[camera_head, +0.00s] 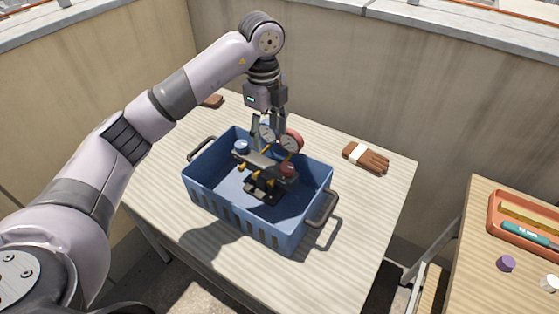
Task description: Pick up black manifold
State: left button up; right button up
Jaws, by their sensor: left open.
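The black manifold (262,160) stands in the blue crate (256,224) on the table. It has a blue knob at its left end, a red knob at its right end, two round gauges on top and brass fittings along its front. My left gripper (269,137) points down from above, at the manifold's gauges. It is open, and its fingers partly overlap the gauges in the picture. I cannot tell whether they touch the manifold. My right gripper is not in view.
The crate has a grey handle at each end, and its walls surround the manifold. A second table (478,232) at the right holds an orange tray (530,240) and small caps. Concrete walls stand close behind.

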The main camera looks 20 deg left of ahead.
aim_at(265, 163)
pick_arm(q)
jog(key=shift+a+f, duration=0.15)
jog(key=shift+a, duration=0.15)
jog(key=shift+s+f, duration=0.75)
jog(key=shift+f, duration=0.25)
notch_tip(265, 163, down, 4)
jog(key=shift+w+r+p, duration=0.1)
jog(key=shift+r+p, duration=0.05)
jog(key=shift+p, duration=0.15)
notch_tip(265, 163, down, 4)
jog(key=shift+w+r, duration=0.1)
jog(key=shift+r, duration=0.15)
notch_tip(265, 163, down, 2)
jog(key=shift+f, duration=0.35)
jog(key=f, duration=0.3)
jog(key=shift+a+f+p, duration=0.2)
jog(key=shift+f+p, duration=0.1)
jog(key=shift+p, duration=0.1)
jog(key=shift+f, duration=0.45)
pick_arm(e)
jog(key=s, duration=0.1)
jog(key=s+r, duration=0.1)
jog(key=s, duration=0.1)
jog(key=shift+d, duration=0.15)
